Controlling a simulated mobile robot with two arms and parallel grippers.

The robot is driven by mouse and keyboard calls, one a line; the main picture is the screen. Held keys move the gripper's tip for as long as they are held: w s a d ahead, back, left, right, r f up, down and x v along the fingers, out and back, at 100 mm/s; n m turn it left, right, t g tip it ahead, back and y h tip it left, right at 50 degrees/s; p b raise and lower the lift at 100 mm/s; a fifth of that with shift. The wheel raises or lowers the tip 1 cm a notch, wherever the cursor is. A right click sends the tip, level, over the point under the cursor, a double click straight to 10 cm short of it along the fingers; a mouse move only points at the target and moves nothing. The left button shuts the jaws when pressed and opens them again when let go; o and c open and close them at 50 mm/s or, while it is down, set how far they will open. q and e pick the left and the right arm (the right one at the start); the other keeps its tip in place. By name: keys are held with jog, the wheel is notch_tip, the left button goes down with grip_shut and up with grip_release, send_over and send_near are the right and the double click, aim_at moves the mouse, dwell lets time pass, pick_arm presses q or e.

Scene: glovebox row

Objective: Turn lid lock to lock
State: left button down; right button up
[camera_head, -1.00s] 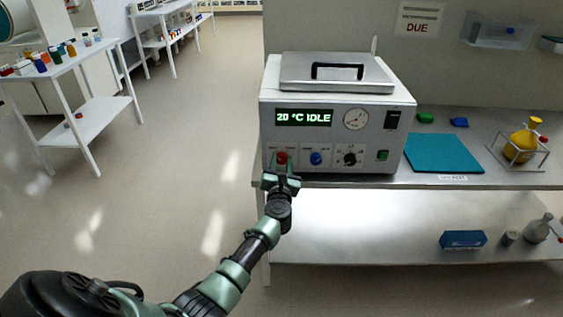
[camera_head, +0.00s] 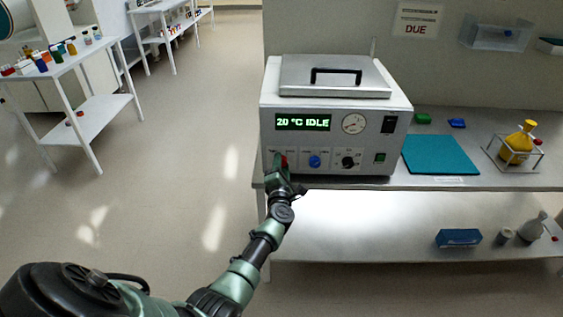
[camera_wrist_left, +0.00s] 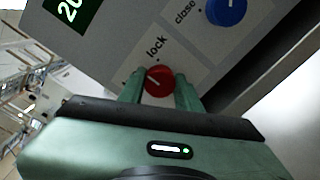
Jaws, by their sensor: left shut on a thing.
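The lid lock is a red knob (camera_head: 284,161) at the left end of the front panel of a white bath-like device (camera_head: 335,160). In the left wrist view the red knob (camera_wrist_left: 159,81) has a pale pointer line and sits beside the printed word "lock". My left gripper (camera_head: 279,166) is shut on the red knob, with a green finger on each side of it. The fingers also show in the left wrist view (camera_wrist_left: 160,88). The gripper looks rolled to one side. The device's display reads "20 °C IDLE". My right gripper is not in view.
A blue knob (camera_head: 315,161), a black knob (camera_head: 348,162) and a green switch (camera_head: 380,157) are on the same panel. A metal lid (camera_head: 335,78) with a black handle covers the device. A teal mat (camera_head: 441,155) and a yellow flask (camera_head: 519,142) stand right of it on the bench.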

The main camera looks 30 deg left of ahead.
pick_arm(q)
jog(key=m+p, duration=0.2)
jog(key=m, duration=0.6)
jog(key=shift+f+m+p, duration=0.15)
jog(key=shift+m+p, duration=0.15)
jog(key=shift+p, duration=0.1)
jog(key=shift+m, duration=0.3)
jog(key=c, duration=1)
grip_release()
jog(key=p+v, duration=0.1)
jog(key=v, duration=0.7)
jog(key=shift+a, duration=0.1)
